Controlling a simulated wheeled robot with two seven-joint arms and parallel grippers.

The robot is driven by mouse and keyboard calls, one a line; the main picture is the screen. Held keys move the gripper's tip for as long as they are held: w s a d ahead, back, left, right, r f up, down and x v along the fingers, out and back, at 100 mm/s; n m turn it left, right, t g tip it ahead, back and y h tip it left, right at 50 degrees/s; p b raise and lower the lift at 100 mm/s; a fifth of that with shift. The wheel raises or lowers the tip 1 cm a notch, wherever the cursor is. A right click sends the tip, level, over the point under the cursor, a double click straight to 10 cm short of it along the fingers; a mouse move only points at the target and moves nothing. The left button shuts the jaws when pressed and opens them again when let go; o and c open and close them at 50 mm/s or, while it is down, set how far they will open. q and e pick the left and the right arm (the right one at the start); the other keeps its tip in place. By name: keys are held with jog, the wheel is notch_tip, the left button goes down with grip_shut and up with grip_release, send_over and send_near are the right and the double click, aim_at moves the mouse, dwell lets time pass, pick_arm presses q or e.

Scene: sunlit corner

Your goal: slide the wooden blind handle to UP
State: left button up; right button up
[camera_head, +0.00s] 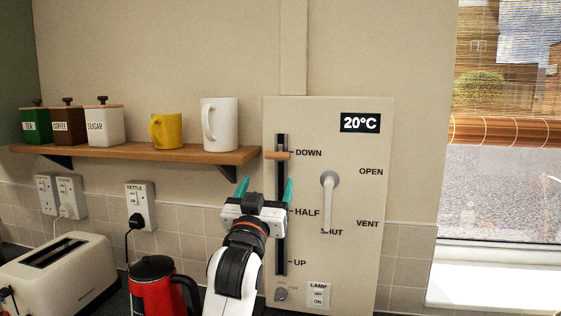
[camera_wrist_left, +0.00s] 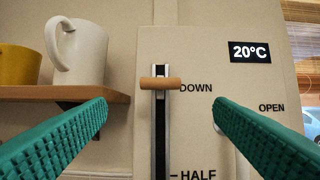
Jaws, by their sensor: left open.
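The wooden blind handle (camera_head: 277,155) sits across a dark vertical slot (camera_head: 281,240) on a cream wall panel (camera_head: 365,270), level with the DOWN label. HALF is lower and UP is near the slot's bottom. My left gripper (camera_head: 266,188) is open, its teal fingers pointing at the panel, just below the handle in the head view. In the left wrist view the handle (camera_wrist_left: 161,84) shows between and beyond the two open fingers, with nothing held. The gripper's body hides part of the slot near HALF. My right gripper is not in view.
A wooden shelf (camera_head: 140,152) with a white mug (camera_head: 220,124), a yellow mug (camera_head: 166,131) and canisters ends just left of the slot. A grey lever (camera_head: 329,200) points to SHUT on the panel. A red kettle (camera_head: 155,285) and a toaster (camera_head: 60,272) stand below left.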

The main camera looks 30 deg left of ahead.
aim_at(276, 156)
pick_arm(q)
jog(key=p+x, duration=0.1)
jog(key=x, duration=0.2)
jog(key=p+x, duration=0.1)
jog(key=x, duration=0.2)
jog(key=p+x, duration=0.1)
jog(key=x, duration=0.2)
jog(key=shift+w+r+p, duration=0.15)
jog(key=shift+r+p, duration=0.25)
jog(key=shift+r, duration=0.15)
jog(key=shift+w+r, duration=0.1)
jog(key=shift+w, duration=0.25)
jog(key=shift+w+a+r, duration=0.1)
jog(key=shift+w+a, duration=0.05)
jog(key=shift+w, duration=0.35)
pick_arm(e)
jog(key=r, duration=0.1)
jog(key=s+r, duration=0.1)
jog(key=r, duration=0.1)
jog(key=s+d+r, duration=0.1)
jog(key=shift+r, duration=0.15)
